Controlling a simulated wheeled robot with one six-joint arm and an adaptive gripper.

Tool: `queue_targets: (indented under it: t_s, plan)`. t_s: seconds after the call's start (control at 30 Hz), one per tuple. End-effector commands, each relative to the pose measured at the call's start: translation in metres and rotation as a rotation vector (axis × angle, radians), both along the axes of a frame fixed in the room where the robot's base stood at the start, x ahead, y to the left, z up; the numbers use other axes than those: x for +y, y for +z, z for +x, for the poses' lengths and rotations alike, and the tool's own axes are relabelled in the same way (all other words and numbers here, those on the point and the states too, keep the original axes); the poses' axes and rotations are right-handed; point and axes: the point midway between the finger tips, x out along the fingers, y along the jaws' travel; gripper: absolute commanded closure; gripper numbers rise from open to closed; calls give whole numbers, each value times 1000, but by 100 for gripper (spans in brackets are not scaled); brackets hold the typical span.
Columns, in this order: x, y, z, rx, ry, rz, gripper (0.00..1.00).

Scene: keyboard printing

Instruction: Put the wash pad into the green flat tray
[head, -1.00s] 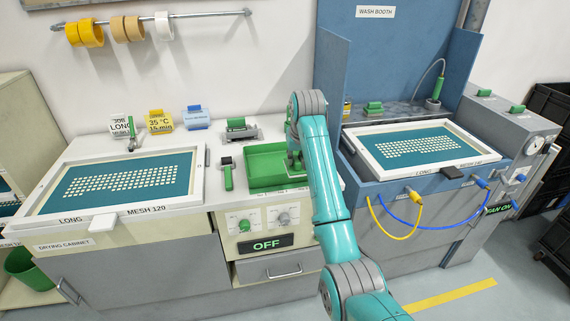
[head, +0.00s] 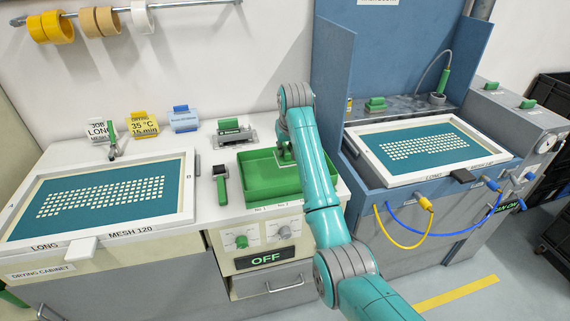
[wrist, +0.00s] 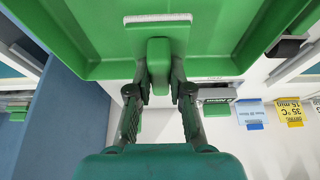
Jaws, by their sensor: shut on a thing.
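The green flat tray (head: 258,189) is on the counter in front of my arm, and its green wall also fills the top of the wrist view (wrist: 65,35). My gripper (wrist: 159,88) is shut on the green handle of the wash pad (wrist: 158,62), which has a pale strip (wrist: 158,19) at its far end. In the head view my gripper (head: 286,155) is over the right rear part of the tray, low near its rim. The wash pad is mostly hidden there by my arm. I cannot tell whether it touches the tray floor.
A green-handled squeegee (head: 222,186) lies left of the tray. A framed screen (head: 100,200) is at the left. Another framed screen (head: 425,150) lies in the blue wash booth at the right. A small grey and green device (head: 233,132) stands behind the tray.

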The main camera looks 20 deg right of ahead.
Motion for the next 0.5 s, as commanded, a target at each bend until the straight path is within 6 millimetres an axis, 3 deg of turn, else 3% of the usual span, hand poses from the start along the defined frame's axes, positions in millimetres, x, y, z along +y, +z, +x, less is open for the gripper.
queue_targets:
  t_s: [0.03,0.5]
  plan:
    - [0,-10,-1,2,0,0,100]
    - [0,-59,0,1,0,0,100]
